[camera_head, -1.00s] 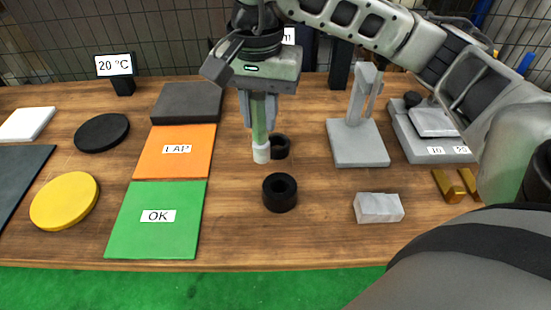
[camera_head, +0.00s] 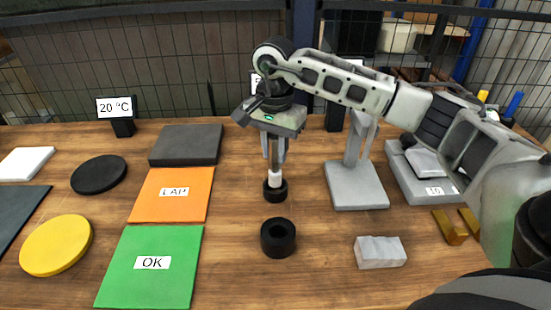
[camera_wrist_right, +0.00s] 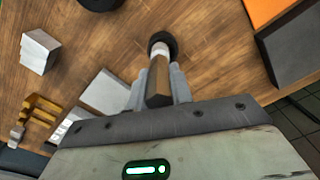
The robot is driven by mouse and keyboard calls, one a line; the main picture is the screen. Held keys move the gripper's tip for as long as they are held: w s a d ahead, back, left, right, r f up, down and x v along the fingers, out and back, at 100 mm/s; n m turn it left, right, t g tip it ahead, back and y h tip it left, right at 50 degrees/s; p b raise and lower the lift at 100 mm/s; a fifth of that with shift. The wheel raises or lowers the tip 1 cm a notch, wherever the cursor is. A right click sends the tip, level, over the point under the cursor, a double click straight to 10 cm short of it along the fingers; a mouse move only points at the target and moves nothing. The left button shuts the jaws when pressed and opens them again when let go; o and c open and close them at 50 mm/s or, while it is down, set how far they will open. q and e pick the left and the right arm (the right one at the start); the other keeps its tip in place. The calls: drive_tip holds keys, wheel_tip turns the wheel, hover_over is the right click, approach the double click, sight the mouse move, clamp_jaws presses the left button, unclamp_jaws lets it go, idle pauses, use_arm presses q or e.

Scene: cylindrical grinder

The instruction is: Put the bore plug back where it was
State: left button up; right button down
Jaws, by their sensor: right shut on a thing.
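The bore plug (camera_head: 275,179) is upright in my right gripper (camera_head: 276,158), which is shut on its handle. Its white end is at the mouth of the rear black ring (camera_head: 275,194); how deep it sits I cannot tell. In the right wrist view the plug's brownish handle (camera_wrist_right: 158,82) runs between the fingers to the white part, with the black ring (camera_wrist_right: 170,42) around or just behind its end. A second black ring (camera_head: 265,242) stands nearer the front, apart from the plug. My left gripper is not in view.
A grey stand (camera_head: 357,188) and a pale block (camera_head: 380,252) are to the right. The orange LAP mat (camera_head: 160,208) and green OK mat (camera_head: 125,285) lie to the left. A dark grey slab (camera_head: 185,146) is behind the mats. Bare wood surrounds the rings.

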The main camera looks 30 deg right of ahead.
sight(276, 162)
drive_tip(key=shift+w+d+f, duration=0.1)
drive_tip(key=shift+w+f, duration=0.1)
drive_tip(key=shift+f, duration=0.05)
drive_tip(key=f, duration=0.1)
drive_tip(key=f+p, duration=0.1)
drive_tip(key=f, duration=0.1)
drive_tip(key=shift+w+d+f, duration=0.1)
drive_tip(key=shift+w+d, duration=0.1)
drive_tip(key=shift+f, duration=0.4)
drive_tip(key=c, duration=1.2)
unclamp_jaws()
drive_tip(key=shift+c, duration=0.2)
wheel_tip(276, 162, up, 12)
drive_tip(key=shift+r+b, duration=0.2)
drive_tip(key=shift+b, duration=0.5)
